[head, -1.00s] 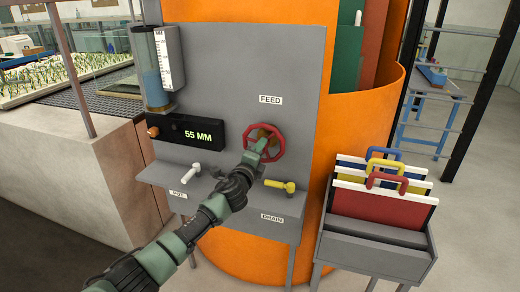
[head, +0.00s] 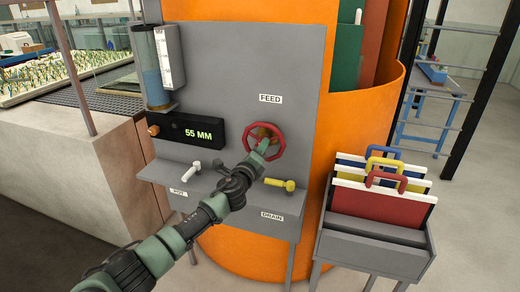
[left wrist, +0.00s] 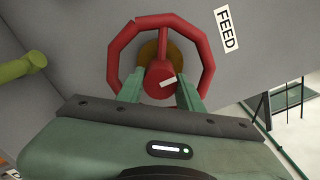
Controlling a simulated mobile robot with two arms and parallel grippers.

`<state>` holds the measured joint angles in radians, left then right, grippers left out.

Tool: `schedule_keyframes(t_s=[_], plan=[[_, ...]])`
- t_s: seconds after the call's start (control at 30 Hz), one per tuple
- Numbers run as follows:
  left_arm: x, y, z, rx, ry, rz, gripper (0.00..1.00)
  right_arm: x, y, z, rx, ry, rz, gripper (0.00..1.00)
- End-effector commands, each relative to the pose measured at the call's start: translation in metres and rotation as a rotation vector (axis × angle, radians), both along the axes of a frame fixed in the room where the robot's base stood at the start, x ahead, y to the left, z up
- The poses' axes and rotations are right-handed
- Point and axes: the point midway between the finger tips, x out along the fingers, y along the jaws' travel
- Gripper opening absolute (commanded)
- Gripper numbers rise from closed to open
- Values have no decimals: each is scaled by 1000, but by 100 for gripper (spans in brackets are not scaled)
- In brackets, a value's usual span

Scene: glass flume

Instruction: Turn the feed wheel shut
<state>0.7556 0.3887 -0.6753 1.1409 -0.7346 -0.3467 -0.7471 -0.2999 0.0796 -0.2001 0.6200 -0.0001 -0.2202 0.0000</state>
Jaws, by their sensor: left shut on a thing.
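The red feed wheel (head: 279,142) sits on the grey panel just below the FEED label (head: 270,98). It also shows in the left wrist view (left wrist: 204,49), with a white mark on its red hub and a brass-coloured part behind. My left gripper (head: 263,147) is at the wheel, and in the left wrist view its two green fingers (left wrist: 159,88) lie on either side of the hub, shut on it. The display (head: 197,134) reads 55 MM. My right gripper is in neither view.
Below the wheel, a yellow drain handle (head: 280,184) and a white pot handle (head: 207,168) stand on a grey shelf close to my left arm. A rack (head: 375,250) of coloured boards with handles stands at the right. A gauge tube (head: 151,75) hangs at upper left.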

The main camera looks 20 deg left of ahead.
Motion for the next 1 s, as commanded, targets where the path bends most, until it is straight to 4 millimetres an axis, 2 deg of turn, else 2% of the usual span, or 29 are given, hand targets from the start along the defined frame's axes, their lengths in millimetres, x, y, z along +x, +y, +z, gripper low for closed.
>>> schedule_keyframes(t_s=[0.13,0.17,0.23,0.53,0.67,1.0], plan=[[-1,0,-3,6,4,-1,0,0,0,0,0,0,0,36],[-1,0,-3,6,4,-1,39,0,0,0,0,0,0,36],[-1,0,-3,5,4,-1,57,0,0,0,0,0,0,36],[-1,0,-1,2,1,0,57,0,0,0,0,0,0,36],[-7,1,-1,3,0,-1,57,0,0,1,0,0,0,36],[-56,2,-3,3,2,-2,57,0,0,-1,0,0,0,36]])
